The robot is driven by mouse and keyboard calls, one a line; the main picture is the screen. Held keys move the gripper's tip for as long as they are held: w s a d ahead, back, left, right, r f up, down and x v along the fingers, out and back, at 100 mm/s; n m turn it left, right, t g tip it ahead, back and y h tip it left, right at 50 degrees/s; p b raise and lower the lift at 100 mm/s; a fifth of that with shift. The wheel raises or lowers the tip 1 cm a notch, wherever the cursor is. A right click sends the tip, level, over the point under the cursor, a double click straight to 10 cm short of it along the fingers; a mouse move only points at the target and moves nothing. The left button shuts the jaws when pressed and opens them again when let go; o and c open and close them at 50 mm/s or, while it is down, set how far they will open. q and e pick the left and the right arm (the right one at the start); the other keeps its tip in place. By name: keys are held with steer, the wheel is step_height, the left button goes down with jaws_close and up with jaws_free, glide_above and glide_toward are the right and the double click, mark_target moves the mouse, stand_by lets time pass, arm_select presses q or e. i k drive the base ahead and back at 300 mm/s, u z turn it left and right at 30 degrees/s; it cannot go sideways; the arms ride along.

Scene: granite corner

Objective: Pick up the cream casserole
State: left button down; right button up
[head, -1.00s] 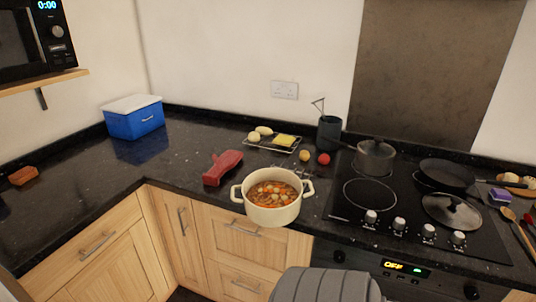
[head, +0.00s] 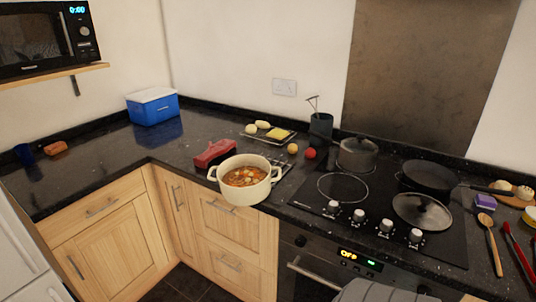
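The cream casserole (head: 240,194) stands at the front edge of the dark counter, left of the hob. It has two side handles and holds an orange-red stew with vegetable pieces. No lid is on it. Nothing of mine touches it. Neither my left nor my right gripper can be seen.
A red object (head: 214,153) lies just behind the casserole. The hob (head: 345,205) with a saucepan (head: 357,154), frying pan (head: 430,177) and glass lid (head: 421,211) is to its right. A blue box (head: 153,109) stands at the back left. The counter left of the casserole is mostly clear.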

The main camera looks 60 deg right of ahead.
mark_target(243, 180)
steer(key=z, duration=1.65)
